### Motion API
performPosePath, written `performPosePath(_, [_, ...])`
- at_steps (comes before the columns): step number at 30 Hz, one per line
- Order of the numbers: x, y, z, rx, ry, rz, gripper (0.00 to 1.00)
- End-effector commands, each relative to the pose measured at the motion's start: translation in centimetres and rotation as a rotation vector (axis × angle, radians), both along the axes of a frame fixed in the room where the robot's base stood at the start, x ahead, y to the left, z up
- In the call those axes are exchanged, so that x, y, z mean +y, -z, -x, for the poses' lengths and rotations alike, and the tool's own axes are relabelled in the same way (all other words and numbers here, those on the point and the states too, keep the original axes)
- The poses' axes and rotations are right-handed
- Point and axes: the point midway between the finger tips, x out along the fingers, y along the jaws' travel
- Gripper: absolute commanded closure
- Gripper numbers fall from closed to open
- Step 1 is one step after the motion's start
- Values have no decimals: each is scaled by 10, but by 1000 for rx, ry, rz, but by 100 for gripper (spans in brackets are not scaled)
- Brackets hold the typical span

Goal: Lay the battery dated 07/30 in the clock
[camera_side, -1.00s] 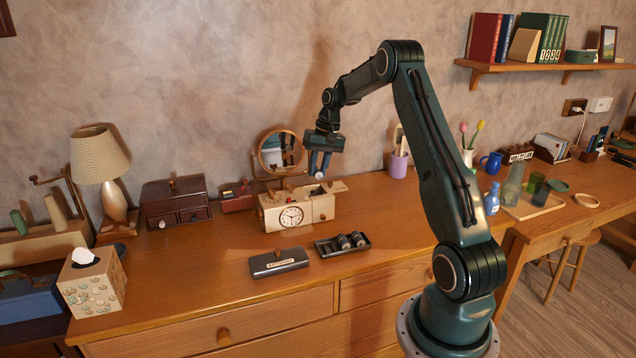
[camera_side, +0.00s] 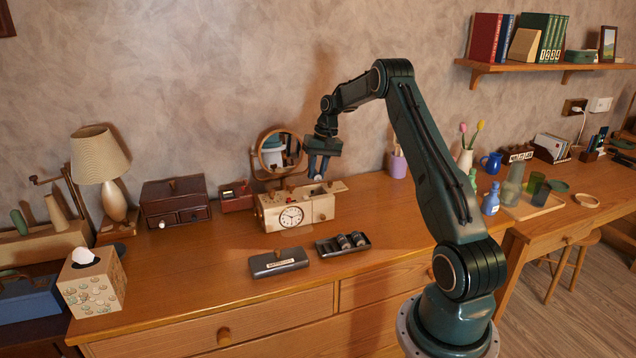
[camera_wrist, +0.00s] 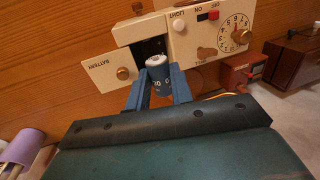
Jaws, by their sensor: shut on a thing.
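The cream clock (camera_side: 291,216) stands on the wooden dresser, its dial toward the side camera. In the wrist view, the clock (camera_wrist: 190,46) shows a dark open battery compartment (camera_wrist: 150,48) beside a plate marked BATTERY (camera_wrist: 108,77). My gripper (camera_side: 319,166) is over the right part of the clock, pointing down. It is shut on a battery (camera_wrist: 159,75) with a pale end, held upright at the compartment's edge. Only part of the battery's printing shows, so its date cannot be read. Whether the battery touches the clock cannot be told.
A black tray (camera_side: 325,247) holds two batteries (camera_side: 350,240) in front of the clock. A dark lidded case (camera_side: 279,263) lies left of it. A round mirror (camera_side: 280,150) stands close behind the clock. A purple cup (camera_side: 398,166) is at the right.

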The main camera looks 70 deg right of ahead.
Motion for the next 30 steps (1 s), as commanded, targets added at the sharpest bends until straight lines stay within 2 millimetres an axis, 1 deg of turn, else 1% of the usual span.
performPosePath(8, [0, 11, 0, 1, 0, -1, 100])
performPosePath(24, [0, 40, 0, 2, 1, -2, 100])
performPosePath(30, [0, 46, 0, 0, 0, 0, 100])
